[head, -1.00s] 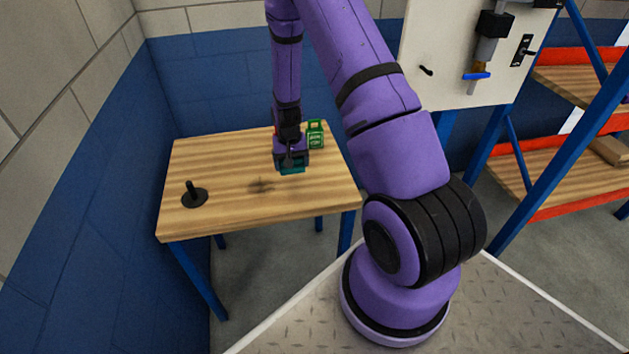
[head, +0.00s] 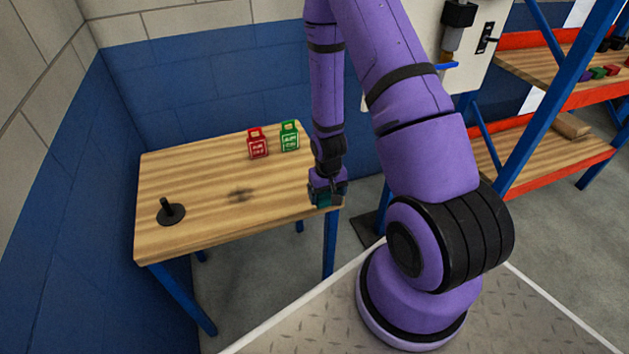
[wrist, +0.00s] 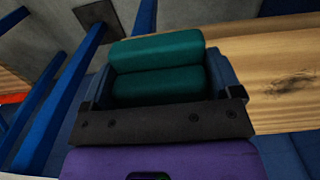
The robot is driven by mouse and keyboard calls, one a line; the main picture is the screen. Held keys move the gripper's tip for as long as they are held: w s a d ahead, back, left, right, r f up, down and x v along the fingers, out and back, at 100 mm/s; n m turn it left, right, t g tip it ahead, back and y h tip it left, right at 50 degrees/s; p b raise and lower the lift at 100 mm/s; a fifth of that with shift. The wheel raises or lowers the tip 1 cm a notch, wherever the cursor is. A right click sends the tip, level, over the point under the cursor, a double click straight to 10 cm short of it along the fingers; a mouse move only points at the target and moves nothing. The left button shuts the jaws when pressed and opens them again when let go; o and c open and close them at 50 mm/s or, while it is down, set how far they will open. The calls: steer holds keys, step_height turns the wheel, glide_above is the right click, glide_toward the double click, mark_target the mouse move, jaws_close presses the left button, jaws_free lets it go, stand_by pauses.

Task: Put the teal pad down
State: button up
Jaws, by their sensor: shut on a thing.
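The teal pad (wrist: 155,52) is held between the fingers of my gripper (wrist: 165,95) in the wrist view. It looks like a soft, rounded block with a groove across it. In the head view my gripper (head: 327,196) is at the right front corner of the wooden table (head: 210,215), with a bit of the teal pad (head: 322,201) showing at its tip. The wrist view shows the table edge to the right of the pad and floor to the left. I cannot tell whether the pad touches the table.
A red tag-like block (head: 257,145) and a green one (head: 290,138) stand at the table's back. A black peg on a round base (head: 170,211) stands at the left front. The table's middle is clear. A blue and orange shelf rack (head: 550,150) stands at right.

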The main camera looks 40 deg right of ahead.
steer(key=w, duration=0.3)
steer(key=w+d, duration=0.1)
steer(key=w, duration=0.3)
steer(key=w+d+f, duration=0.1)
steer(key=w, duration=0.2)
steer(key=shift+w+d, duration=0.1)
steer(key=shift+w, duration=0.05)
steer(key=shift+w+f, duration=0.2)
steer(key=shift+f, duration=1.55)
steer(key=shift+f, duration=0.1)
